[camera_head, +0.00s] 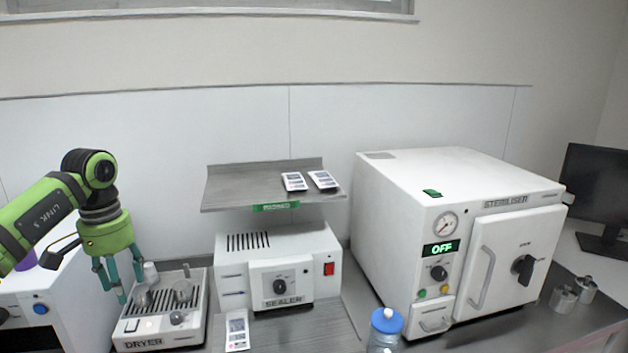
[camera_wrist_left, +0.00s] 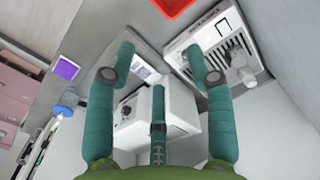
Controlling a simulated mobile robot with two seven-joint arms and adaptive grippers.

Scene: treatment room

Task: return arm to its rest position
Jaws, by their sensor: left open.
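My left arm comes in from the left in the head view, bent at a green and black joint. My left gripper (camera_head: 121,284) points down, over the left part of the dryer (camera_head: 160,335). Its teal fingers are spread and nothing shows between them. In the wrist view the open fingers (camera_wrist_left: 160,80) frame a white box-shaped machine (camera_wrist_left: 190,110) beyond them, and the dryer (camera_wrist_left: 205,30) shows at upper right. The fingers hide part of the dryer's glassware in the head view. My right gripper is in neither view.
The sealer (camera_head: 280,265) stands right of the dryer, under a grey shelf (camera_head: 225,188) with two white pouches (camera_head: 308,180). Another pouch (camera_head: 236,330) lies in front. The large steriliser (camera_head: 460,230) is shut. A blue-capped bottle (camera_head: 386,322) and metal cups (camera_head: 573,292) stand nearby.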

